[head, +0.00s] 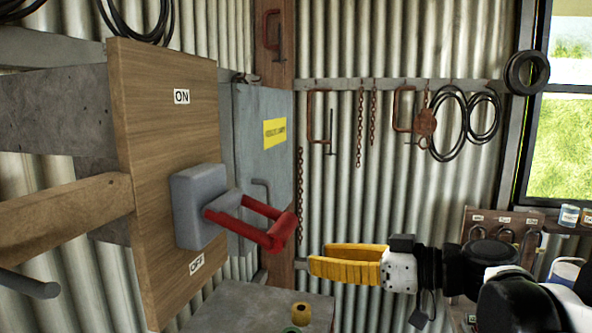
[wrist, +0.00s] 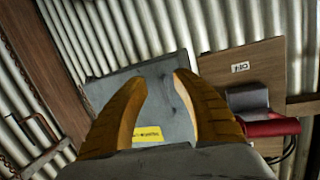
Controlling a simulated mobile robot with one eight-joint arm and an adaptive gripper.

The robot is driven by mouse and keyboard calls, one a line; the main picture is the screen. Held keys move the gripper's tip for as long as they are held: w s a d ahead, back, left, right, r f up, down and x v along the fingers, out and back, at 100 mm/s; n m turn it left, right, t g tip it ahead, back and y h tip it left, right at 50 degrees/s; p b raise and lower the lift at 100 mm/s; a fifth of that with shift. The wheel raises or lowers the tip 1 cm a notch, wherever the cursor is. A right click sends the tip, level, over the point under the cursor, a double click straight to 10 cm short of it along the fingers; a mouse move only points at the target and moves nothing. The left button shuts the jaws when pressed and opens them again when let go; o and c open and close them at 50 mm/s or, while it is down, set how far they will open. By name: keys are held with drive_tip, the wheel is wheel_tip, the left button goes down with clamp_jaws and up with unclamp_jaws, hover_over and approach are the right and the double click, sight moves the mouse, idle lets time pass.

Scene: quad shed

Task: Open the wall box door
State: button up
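The wall box is grey metal with a yellow label, and its door (head: 250,152) appears shut in the head view. A thin grey bar handle (head: 266,195) sits low on the door. In the wrist view the box door (wrist: 165,110) lies ahead, seen tilted, with its label partly behind a finger; I cannot make out the handle there. My gripper (head: 318,265) has yellow fingers and is to the right of and below the handle in the head view. The wrist view shows its fingertips (wrist: 160,80) apart with nothing between them. It looks clear of the door.
A wooden board (head: 155,230) with a grey switch block and red lever (head: 265,225) juts out left of the box. A workbench top (head: 262,308) with small tape rolls is below. Clamps, chains and cables hang on the corrugated wall, right. A wooden post (head: 278,45) stands behind.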

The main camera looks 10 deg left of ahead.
drive_tip(key=n+y+p, duration=0.2)
drive_tip(key=p, duration=0.1)
approach(270, 225)
wheel_tip(270, 225, up, 5)
drive_tip(key=p+x, duration=0.1)
drive_tip(key=x, duration=0.4)
drive_tip(key=p+x, duration=0.1)
drive_tip(key=x, duration=0.4)
drive_tip(key=shift+w+a, duration=0.1)
drive_tip(key=shift+w, duration=0.2)
clamp_jaws()
